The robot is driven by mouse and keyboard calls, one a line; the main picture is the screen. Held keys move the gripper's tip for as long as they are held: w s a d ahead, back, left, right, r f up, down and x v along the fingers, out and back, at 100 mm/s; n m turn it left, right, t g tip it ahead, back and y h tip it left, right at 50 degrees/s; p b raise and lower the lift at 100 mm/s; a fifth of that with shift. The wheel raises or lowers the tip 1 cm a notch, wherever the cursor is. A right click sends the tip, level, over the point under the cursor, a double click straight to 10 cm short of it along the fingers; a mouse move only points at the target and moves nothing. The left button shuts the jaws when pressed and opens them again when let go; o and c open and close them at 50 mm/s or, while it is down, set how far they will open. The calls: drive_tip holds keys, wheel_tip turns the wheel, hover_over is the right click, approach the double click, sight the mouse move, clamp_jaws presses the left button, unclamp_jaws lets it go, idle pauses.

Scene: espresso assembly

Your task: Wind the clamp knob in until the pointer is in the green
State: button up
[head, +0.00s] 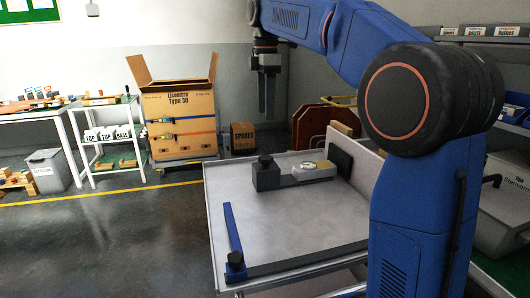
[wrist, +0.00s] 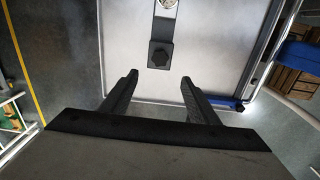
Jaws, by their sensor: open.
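The clamp knob (head: 265,159) is dark and lobed. It sits on a dark block at the left end of a grey fixture bar (head: 300,181) on the table. It also shows in the wrist view (wrist: 160,55), just beyond the fingertips. A round gauge (head: 318,164) with a pale face is at the right of the fixture; the wrist view cuts it off at the top edge (wrist: 169,3). The pointer and green zone are too small to read. My gripper (head: 267,117) points down, raised above the table. In the wrist view its fingers (wrist: 159,80) are spread and empty.
The pale table (head: 300,225) has raised edges and much bare surface. A cardboard box (head: 180,115) and a shelf trolley (head: 105,135) stand beyond.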

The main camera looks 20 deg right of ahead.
sight(266, 157)
wheel_tip(266, 157, down, 15)
drive_tip(key=shift+r, duration=0.1)
idle(0.4)
drive_tip(key=c, duration=1)
